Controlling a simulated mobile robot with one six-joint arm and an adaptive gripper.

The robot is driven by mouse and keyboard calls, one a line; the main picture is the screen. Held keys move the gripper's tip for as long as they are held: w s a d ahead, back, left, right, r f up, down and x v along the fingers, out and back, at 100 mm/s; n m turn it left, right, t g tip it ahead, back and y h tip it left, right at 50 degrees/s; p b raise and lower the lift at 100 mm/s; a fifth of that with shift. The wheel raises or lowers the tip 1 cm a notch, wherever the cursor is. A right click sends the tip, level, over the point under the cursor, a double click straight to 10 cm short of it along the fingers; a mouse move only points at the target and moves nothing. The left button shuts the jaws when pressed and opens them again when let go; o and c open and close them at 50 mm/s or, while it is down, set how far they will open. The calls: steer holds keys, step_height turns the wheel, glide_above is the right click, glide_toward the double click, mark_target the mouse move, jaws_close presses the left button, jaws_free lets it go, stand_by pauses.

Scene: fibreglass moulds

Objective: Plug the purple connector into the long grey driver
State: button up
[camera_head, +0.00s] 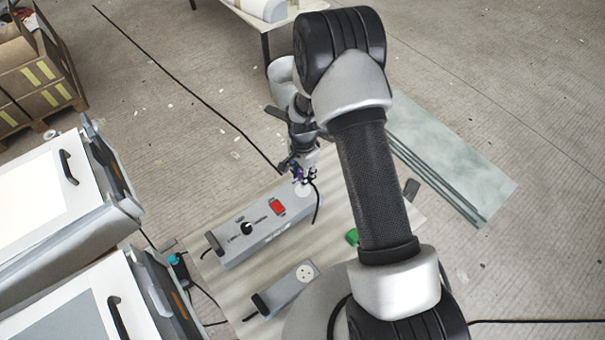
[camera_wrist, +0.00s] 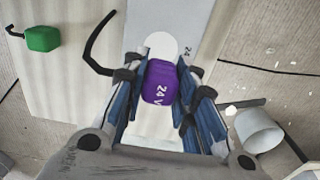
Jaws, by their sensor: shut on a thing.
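The long grey driver (camera_head: 240,252) lies on the table with a black dial, a red switch and a white round face at its far right end. My gripper (camera_head: 301,177) is over that end, shut on the purple connector (camera_head: 297,171). In the wrist view the purple connector (camera_wrist: 160,82), marked "24 V", sits between the fingers of my gripper (camera_wrist: 158,88). The white round face (camera_wrist: 162,45) shows just beyond it on the grey driver (camera_wrist: 196,25). I cannot tell whether the connector touches the face; its underside is hidden.
A shorter grey driver (camera_head: 288,288) with a white round socket lies in front. A green connector (camera_head: 352,237) lies on the table, partly behind my arm. A connector with a teal part (camera_head: 177,261) is at the left. A black cable (camera_head: 317,207) hangs beside my gripper.

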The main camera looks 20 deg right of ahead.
mark_target(303, 190)
steer(key=shift+f, duration=0.1)
steer(key=shift+a+f+b, duration=0.1)
steer(key=shift+f+b, duration=1.7)
steer(key=shift+f, duration=1.05)
steer(key=shift+f+b, duration=0.55)
steer(key=shift+b, duration=0.25)
stand_by(0.4)
steer(key=o, duration=1.1)
steer(key=shift+c, duration=0.2)
step_height(303, 190, up, 12)
